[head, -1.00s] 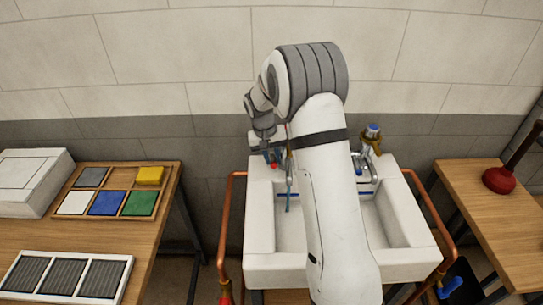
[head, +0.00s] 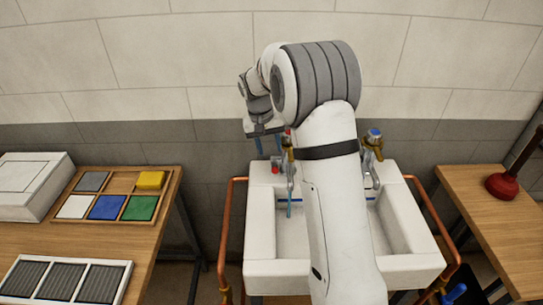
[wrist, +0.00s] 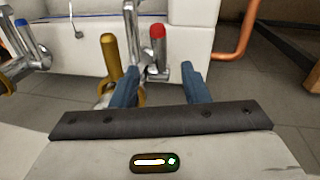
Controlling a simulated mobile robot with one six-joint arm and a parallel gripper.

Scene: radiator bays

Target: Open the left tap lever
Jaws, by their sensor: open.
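The left tap (head: 291,170) stands at the back of the white sink, partly hidden by my arm. In the wrist view a brass lever-like part (wrist: 110,55) stands up beside a chrome stem with a red cap (wrist: 157,31); I cannot tell which one is the lever. My gripper (head: 267,149) is open, behind and above the left tap. I see no clear contact.
The right tap (head: 373,146) has a blue cap. Copper pipes (head: 226,225) run around the white sink (head: 270,268). A wooden bench with a tray of coloured tiles (head: 176,178) stands left. Another bench with a red plunger (head: 502,186) stands right. The wall is close behind my gripper.

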